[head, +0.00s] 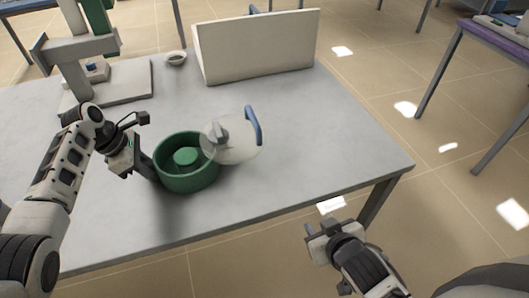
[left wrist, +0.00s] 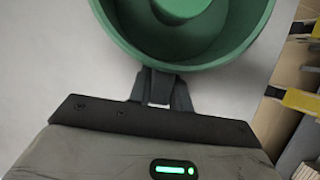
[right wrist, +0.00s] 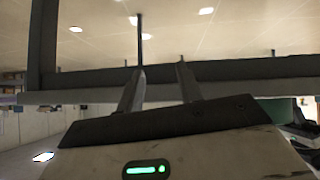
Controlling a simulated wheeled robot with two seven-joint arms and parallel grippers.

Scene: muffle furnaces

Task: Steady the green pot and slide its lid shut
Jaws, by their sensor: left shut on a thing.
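The green pot (head: 186,181) stands on the table, with a round green piece (head: 186,157) inside it. It also shows in the left wrist view (left wrist: 245,45). A pale, see-through lid (head: 238,148) with a grey knob (head: 220,132) and an upright blue handle (head: 253,126) overlaps the pot's right side and reaches out past it. The pot's left part is uncovered. My left gripper (head: 149,171) is shut on the pot's left wall; its fingers also show in the left wrist view (left wrist: 160,88). My right gripper (head: 317,232) is open and empty, beyond the table's front edge, apart from the lid.
A white box-like block (head: 258,50) stands at the back of the grey table (head: 330,150). A small bowl (head: 176,58) and a stand with a flat base (head: 122,82) are at the back left. The table right of the lid is clear. Another table (head: 500,40) stands far right.

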